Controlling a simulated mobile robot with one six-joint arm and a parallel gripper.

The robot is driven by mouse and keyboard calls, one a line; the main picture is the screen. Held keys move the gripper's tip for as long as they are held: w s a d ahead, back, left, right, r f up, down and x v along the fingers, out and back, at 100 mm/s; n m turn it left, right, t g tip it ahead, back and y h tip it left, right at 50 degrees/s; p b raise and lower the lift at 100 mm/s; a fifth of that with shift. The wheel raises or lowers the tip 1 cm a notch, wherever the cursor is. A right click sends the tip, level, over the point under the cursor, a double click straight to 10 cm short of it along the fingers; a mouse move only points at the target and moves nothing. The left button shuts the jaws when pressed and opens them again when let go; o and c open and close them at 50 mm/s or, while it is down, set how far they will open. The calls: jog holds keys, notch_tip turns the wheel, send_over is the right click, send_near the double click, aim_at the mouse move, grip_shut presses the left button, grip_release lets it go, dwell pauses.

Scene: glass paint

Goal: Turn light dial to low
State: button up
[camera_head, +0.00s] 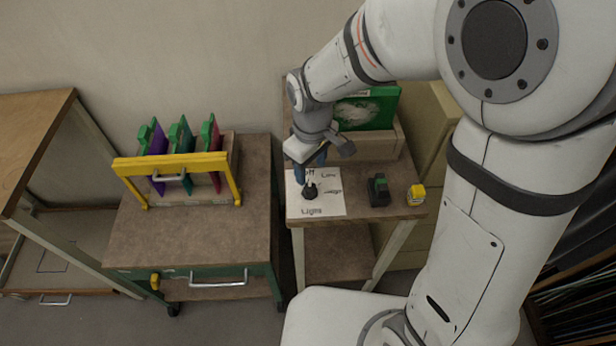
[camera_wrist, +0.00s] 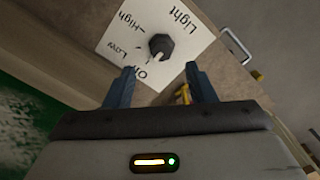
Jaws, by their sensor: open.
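The light dial (camera_head: 310,190) is a dark knob on a white label card (camera_head: 334,207) on the small table. In the wrist view the dial (camera_wrist: 162,44) shows a white pointer, which seems to point towards "Off". The card (camera_wrist: 188,50) also carries the words "Low", "High" and "Light". My gripper (camera_head: 309,161) is above the card's far edge, close to the dial. In the wrist view my gripper (camera_wrist: 159,70) is open and empty, its two blue fingers apart. The dial appears beyond the fingertips, in line with the gap, and nothing shows touching it.
A green board (camera_head: 375,110) in a holder stands behind the card. A dark green-topped block (camera_head: 379,191) and a yellow object (camera_head: 416,194) sit right of it. A yellow-framed rack (camera_head: 170,164) with coloured panels stands on the left cabinet (camera_head: 180,232), whose front top is clear.

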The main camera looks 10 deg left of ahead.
aim_at(310, 188)
notch_tip(310, 188, down, 7)
jog(key=shift+s+a+r, duration=0.1)
jog(key=shift+s+r, duration=0.05)
jog(key=shift+r, duration=0.05)
